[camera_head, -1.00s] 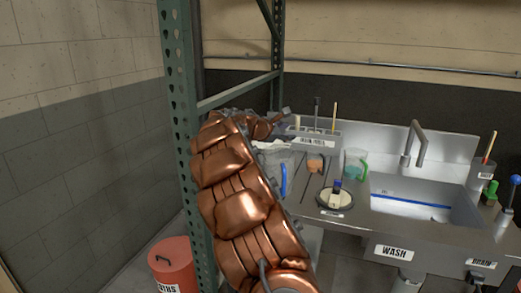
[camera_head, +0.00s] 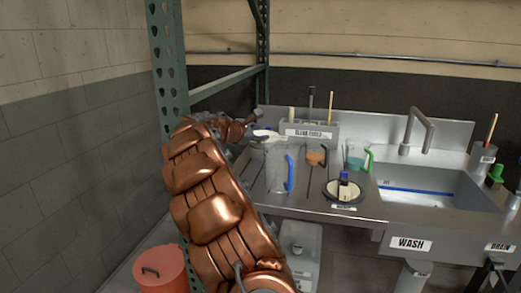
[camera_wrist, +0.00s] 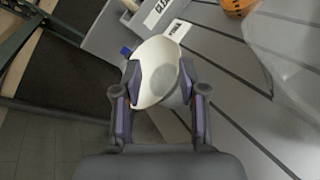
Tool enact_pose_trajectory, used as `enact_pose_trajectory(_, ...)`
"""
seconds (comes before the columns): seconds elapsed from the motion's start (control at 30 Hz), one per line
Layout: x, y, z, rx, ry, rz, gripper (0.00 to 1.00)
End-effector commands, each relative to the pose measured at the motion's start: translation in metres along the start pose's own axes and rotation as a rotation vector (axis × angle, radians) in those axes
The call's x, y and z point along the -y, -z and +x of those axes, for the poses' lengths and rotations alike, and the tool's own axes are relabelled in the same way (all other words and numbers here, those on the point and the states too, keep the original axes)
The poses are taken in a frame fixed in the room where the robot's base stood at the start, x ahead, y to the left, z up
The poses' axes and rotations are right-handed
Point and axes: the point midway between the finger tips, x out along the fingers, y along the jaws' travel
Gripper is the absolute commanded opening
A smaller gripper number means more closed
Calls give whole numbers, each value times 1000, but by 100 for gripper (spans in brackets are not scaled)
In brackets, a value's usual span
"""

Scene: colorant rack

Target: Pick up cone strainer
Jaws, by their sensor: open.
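The cone strainer is a pale, off-white cone-shaped piece (camera_wrist: 155,72) in the wrist view, between the fingers of my gripper (camera_wrist: 158,88). The fingers are open, one on each side of it; whether either pad touches it I cannot tell. In the head view a small white piece (camera_head: 266,136), seemingly the strainer, shows at the end of my copper-coloured arm, beside the tool holder. My gripper is mostly hidden there behind the arm.
The tool holder (camera_head: 310,132) with upright tools stands behind. A clear jug with a blue handle (camera_head: 280,172), a green-handled cup (camera_head: 358,157) and a round dish (camera_head: 343,194) stand on the steel counter. The sink (camera_head: 430,197) is right. A green rack post (camera_head: 168,70) stands close left of my arm.

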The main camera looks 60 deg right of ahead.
Motion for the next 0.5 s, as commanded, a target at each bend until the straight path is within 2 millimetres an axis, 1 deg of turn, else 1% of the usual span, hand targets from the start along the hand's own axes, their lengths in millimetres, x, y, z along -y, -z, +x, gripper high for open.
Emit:
enact_pose_trajectory(0.03, 8, 9, 4, 0, 0, 0, 41)
enact_pose_trajectory(0.2, 19, 23, 10, 0, 1, 0, 41)
enact_pose_trajectory(0.37, 23, 26, 13, 1, 1, 0, 41)
enact_pose_trajectory(0.5, 22, 26, 23, 1, 2, 1, 41)
